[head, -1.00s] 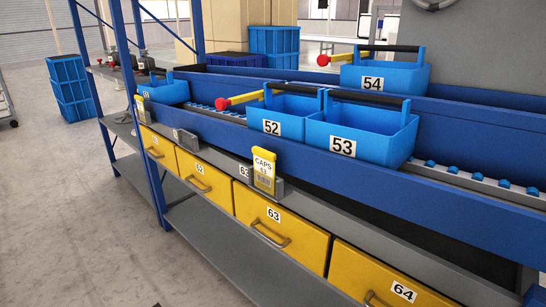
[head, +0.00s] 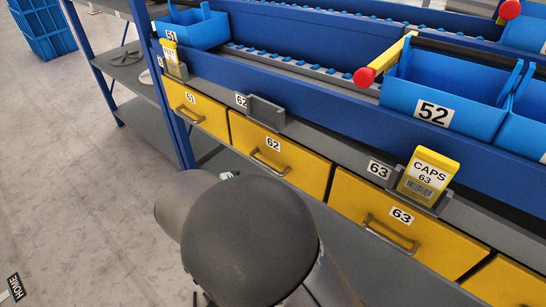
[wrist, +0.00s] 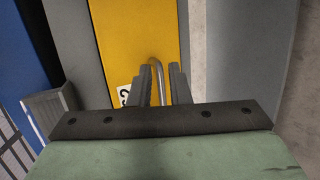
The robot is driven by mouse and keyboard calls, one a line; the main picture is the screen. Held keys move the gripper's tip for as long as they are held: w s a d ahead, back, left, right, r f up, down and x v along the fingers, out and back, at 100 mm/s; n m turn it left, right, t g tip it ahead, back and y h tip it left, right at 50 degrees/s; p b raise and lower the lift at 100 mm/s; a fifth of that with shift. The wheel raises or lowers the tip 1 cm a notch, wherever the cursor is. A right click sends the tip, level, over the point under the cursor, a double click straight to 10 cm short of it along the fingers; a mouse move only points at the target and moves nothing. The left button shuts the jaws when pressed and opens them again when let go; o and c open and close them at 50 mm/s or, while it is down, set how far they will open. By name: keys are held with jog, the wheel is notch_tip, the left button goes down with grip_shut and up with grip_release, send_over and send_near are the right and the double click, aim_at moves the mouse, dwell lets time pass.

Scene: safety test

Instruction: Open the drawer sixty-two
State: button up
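Drawer 62 (head: 300,160) is a yellow front with a grey bar handle (head: 268,165) and a white number label. It looks closed, flush with its neighbours. In the wrist view the yellow front (wrist: 128,45) appears sideways, with a partly hidden label (wrist: 124,96). My gripper (wrist: 161,72) is in front of it, its two dark fingers apart. The handle (wrist: 157,62) shows between and just beyond the fingertips; I cannot tell whether they touch it. In the head view my dark arm hides most of the gripper.
Closed drawers 61 (head: 198,110) and 63 (head: 425,238) flank drawer 62. An empty grey card holder (head: 266,112) sits above it, and a yellow CAPS card (head: 428,178) stands above drawer 63. Blue bin 52 (head: 440,90) is on the rack. A grey shelf (head: 385,280) lies below.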

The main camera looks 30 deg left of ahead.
jog(key=s+a+n+t+y, duration=0.2)
jog(key=s+a+t+y, duration=0.1)
jog(key=s+a, duration=0.4)
jog(key=b+x, duration=0.1)
jog(key=x, duration=0.5)
jog(key=a+b+x, duration=0.1)
jog(key=x, duration=0.5)
jog(key=b+x, duration=0.1)
jog(key=x, duration=0.5)
jog(key=shift+w+a+f, duration=0.1)
jog(key=shift+w+a, duration=0.15)
jog(key=shift+w, duration=0.05)
grip_shut()
